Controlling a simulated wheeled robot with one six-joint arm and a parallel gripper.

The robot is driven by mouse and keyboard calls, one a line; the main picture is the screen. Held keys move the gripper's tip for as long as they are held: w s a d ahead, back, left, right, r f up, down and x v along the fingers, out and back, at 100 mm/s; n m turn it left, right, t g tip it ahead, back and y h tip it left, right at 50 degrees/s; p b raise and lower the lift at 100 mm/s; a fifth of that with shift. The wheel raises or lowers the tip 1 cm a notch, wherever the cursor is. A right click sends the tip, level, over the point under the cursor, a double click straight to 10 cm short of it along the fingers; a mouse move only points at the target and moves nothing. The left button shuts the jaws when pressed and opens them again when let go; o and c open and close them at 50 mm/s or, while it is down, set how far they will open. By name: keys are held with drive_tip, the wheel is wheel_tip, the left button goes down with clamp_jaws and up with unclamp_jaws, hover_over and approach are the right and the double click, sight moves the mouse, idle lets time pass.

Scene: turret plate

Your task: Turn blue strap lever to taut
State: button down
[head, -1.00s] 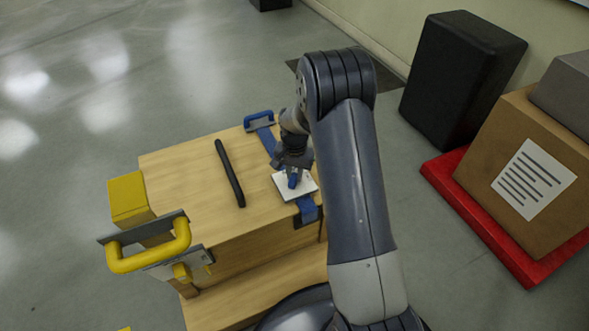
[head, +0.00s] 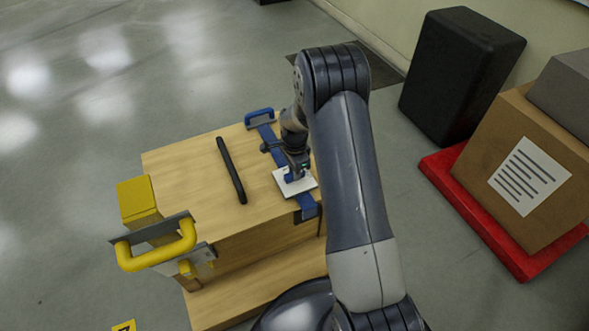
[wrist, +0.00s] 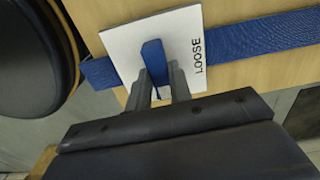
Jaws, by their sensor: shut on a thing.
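The blue strap lever (wrist: 152,50) stands up from a white square plate (wrist: 118,38) in the wrist view. The word LOOSE is printed on the plate, right of the lever. My gripper (wrist: 161,82) is shut on the lever, with one finger on each side. The blue strap (wrist: 260,40) passes beneath the plate. In the head view, the plate (head: 307,185) lies on the wooden box top, with my gripper (head: 291,177) over it hiding most of the lever. No TAUT mark is visible.
A cardboard box (head: 500,200) on a red base (head: 490,225) and a black case (head: 460,75) stand right.

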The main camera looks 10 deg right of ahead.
drive_tip(key=shift+m, duration=0.3)
idle(0.4)
drive_tip(key=c, duration=1.3)
unclamp_jaws()
wheel_tip(320, 180, up, 11)
drive_tip(key=p, duration=0.3)
drive_tip(key=shift+f, duration=0.1)
wheel_tip(320, 180, down, 11)
drive_tip(key=b, duration=0.3)
